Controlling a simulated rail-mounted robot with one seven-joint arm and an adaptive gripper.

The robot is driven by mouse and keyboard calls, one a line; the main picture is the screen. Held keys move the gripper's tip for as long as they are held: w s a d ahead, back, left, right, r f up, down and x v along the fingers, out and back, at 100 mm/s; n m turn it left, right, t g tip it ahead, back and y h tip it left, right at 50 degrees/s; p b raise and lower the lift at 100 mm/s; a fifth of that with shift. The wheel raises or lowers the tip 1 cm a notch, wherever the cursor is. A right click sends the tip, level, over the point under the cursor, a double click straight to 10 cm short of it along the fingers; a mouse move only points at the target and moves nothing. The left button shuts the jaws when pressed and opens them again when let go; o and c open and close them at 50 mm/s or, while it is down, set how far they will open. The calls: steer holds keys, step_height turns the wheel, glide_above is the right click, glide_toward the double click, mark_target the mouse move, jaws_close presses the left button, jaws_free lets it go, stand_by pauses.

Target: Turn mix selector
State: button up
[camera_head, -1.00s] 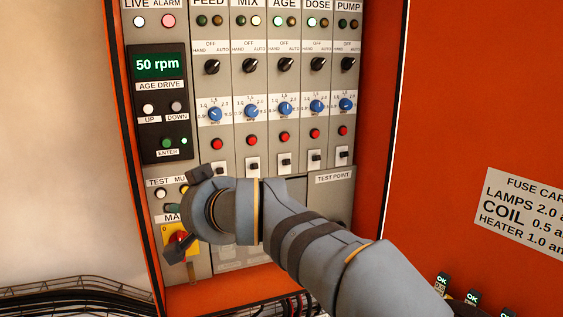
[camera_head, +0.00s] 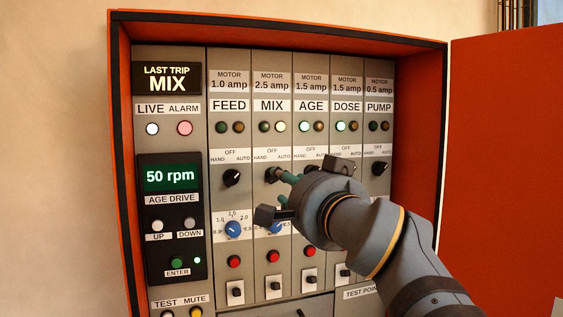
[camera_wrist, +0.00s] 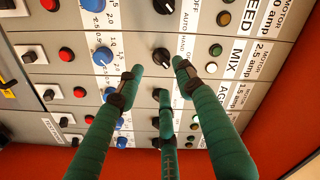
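The MIX selector (camera_head: 272,174) is a black knob marked HAND, OFF and AUTO on the grey panel (camera_head: 222,275). It also shows in the wrist view (camera_wrist: 162,57), between two fingertips. My gripper (camera_head: 280,187) is close in front of it, its green fingers reaching in from the right. In the wrist view my gripper (camera_wrist: 158,68) has its fingers spread, with nothing gripped. Contact with the knob cannot be told, and its exact pointing is partly hidden. Of the MIX lamps, the right one (camera_head: 281,127) is lit. The display (camera_head: 167,78) reads LAST TRIP MIX.
The FEED selector (camera_head: 231,178) is left of MIX; the PUMP selector (camera_head: 380,168) is far right. The AGE and DOSE selectors are largely hidden by my wrist. The blue MIX dial (camera_head: 275,227) is just below. An orange cabinet frame (camera_head: 125,180) and open door (camera_head: 505,150) border the panel.

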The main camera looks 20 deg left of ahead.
steer(key=p+x, duration=0.1)
steer(key=x, duration=0.5)
steer(key=shift+p, duration=0.35)
steer(key=shift+c, duration=1.4)
jaws_close()
